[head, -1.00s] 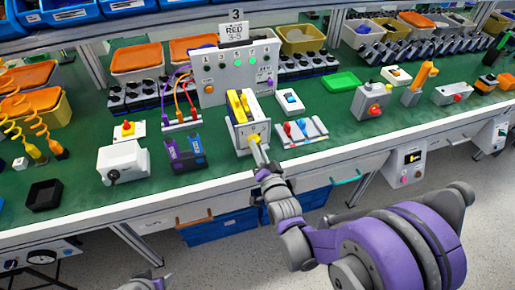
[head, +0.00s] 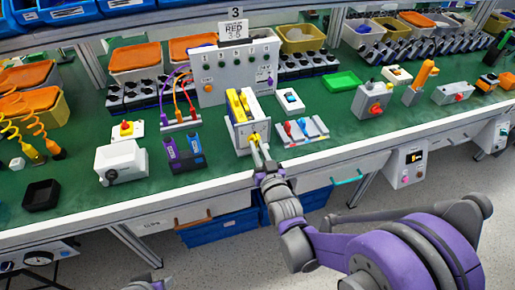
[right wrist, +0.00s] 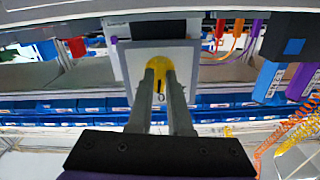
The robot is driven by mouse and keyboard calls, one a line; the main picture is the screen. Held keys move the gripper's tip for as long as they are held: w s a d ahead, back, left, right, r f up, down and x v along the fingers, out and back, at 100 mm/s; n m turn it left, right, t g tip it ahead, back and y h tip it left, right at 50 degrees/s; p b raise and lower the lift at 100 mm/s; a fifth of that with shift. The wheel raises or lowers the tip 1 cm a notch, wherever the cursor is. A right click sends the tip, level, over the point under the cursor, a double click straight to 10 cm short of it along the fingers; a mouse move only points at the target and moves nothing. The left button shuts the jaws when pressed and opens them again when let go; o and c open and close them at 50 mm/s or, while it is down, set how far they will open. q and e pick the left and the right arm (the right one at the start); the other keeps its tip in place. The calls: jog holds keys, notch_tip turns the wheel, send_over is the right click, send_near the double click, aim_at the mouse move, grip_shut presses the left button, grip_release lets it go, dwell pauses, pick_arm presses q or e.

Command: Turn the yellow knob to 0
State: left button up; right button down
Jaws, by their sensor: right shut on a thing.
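The yellow knob (head: 254,137) is on the front of a white switch box (head: 240,139) at the front edge of the green bench. My right gripper (head: 259,149) reaches it from the front. In the right wrist view the gripper's two fingers (right wrist: 160,80) are closed on the sides of the knob (right wrist: 158,68). A "0" is printed on the white plate (right wrist: 185,62) just below the knob, and a short dark mark shows directly above that "0" between the fingers. The other plate markings are hidden or too small to read.
Behind is a white panel (head: 236,78) with unlit dark lamps and an orange button. Blue bins (head: 220,229) sit beneath the bench.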

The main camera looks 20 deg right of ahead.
jog(key=shift+n, duration=0.6)
jog(key=c, duration=0.8)
grip_release()
jog(key=shift+c, duration=0.2)
jog(key=s, duration=1.1)
jog(key=shift+d, duration=0.2)
jog(key=shift+w+f, duration=0.1)
